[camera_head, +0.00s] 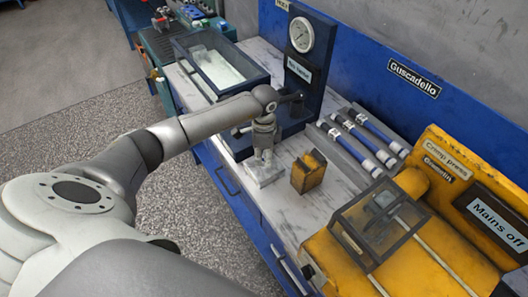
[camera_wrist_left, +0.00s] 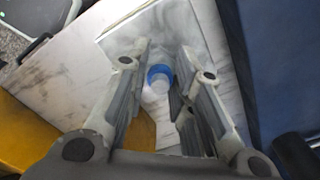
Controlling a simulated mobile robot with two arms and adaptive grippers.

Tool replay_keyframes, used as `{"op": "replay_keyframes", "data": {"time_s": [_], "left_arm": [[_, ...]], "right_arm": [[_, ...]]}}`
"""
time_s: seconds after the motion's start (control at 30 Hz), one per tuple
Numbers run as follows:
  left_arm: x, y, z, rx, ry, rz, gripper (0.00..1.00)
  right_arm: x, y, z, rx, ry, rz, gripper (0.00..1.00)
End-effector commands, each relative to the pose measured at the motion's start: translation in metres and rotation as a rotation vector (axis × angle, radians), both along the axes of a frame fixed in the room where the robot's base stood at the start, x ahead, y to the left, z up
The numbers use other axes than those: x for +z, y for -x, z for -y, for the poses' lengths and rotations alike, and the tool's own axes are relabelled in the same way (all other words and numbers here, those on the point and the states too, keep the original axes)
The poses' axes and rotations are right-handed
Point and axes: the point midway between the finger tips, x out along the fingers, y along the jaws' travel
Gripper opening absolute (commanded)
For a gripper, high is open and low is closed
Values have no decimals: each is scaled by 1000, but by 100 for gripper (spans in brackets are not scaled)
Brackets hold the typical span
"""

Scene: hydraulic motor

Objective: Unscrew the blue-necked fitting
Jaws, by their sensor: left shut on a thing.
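The blue-necked fitting shows in the left wrist view as a blue ring (camera_wrist_left: 160,73) on a pale body, between the two fingers. My left gripper (camera_wrist_left: 164,70) is shut on it, one finger on either side. In the head view my left gripper (camera_head: 264,152) points down over a small pale grey block (camera_head: 268,174) on the bench, and it hides the fitting there. I cannot tell how far the fitting is threaded in. My right gripper is in neither view.
A worn yellow block (camera_head: 308,172) stands close to the right of the gripper. Behind is a dark test stand with a gauge (camera_head: 302,34). A yellow crimp press (camera_head: 450,185) fills the right front. A glass-lidded case (camera_head: 220,65) sits at the back left.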

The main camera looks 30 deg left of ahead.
Motion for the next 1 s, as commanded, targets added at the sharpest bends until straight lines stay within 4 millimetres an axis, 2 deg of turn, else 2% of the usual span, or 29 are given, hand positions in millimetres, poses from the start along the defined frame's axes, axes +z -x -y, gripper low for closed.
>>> {"op": "replay_keyframes", "data": {"time_s": [0.03, 0.2, 0.57, 1.0], "left_arm": [[4, -1, 0, 44, 1, 2, 1], [2, -1, 0, 130, 0, 2, 1], [2, -1, 0, 152, 0, 4, 1], [6, -1, 0, 523, 1, 2, 1]], "right_arm": [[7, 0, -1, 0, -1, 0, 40], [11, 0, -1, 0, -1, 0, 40], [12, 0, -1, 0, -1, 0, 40], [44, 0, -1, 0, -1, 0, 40]]}}
